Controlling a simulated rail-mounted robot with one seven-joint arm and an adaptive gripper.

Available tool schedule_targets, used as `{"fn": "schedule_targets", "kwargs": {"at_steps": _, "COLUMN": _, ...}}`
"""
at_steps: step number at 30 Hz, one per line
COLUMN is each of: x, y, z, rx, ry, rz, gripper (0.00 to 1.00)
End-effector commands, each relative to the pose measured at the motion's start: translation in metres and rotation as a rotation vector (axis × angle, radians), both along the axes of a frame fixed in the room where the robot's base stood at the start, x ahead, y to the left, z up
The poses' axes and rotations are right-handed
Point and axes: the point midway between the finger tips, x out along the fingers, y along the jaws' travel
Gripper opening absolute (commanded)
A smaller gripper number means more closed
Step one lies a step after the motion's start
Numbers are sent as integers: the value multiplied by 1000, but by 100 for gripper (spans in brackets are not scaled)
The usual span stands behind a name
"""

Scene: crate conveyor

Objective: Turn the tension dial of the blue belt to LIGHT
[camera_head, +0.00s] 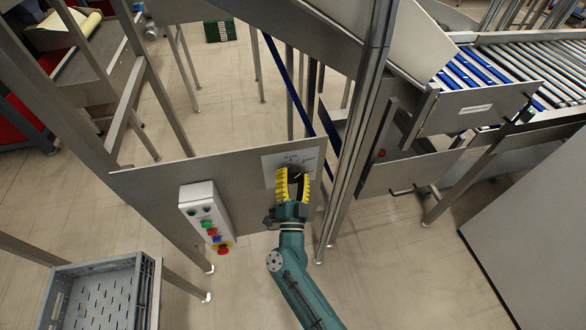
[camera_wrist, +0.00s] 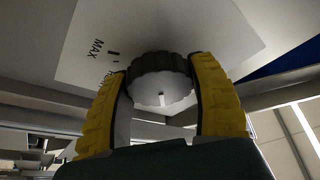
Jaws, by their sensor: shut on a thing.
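The tension dial (camera_wrist: 162,72) is a dark grey, scalloped knob on a white label plate (camera_wrist: 190,25). In the head view, my gripper (camera_head: 293,176) reaches up to the label plate (camera_head: 282,160) on a grey metal panel. The wrist view shows "MAX" on the plate; another word is partly hidden by a finger. I cannot read LIGHT or tell which setting the dial points to.
A white control box (camera_head: 204,210) with several coloured buttons is left of my gripper. A metal post (camera_head: 358,140) stands close on the right. A blue diagonal strip (camera_head: 284,82) runs behind the panel. A grey crate (camera_head: 62,273) is at lower left.

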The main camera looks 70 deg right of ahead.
Motion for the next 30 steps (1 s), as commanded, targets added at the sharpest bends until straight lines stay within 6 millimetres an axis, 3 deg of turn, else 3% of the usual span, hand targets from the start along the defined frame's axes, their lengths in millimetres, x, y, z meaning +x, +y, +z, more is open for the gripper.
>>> {"fn": "schedule_targets", "kwargs": {"at_steps": 12, "x": 0, "y": 0, "z": 1, "rx": 118, "ry": -168, "rz": 1, "gripper": 24}}
{"fn": "schedule_targets", "kwargs": {"at_steps": 29, "x": 0, "y": 0, "z": 0, "rx": 136, "ry": -194, "rz": 1, "gripper": 24}}
{"fn": "schedule_targets", "kwargs": {"at_steps": 30, "x": 0, "y": 0, "z": 0, "rx": 136, "ry": -194, "rz": 1, "gripper": 66}}
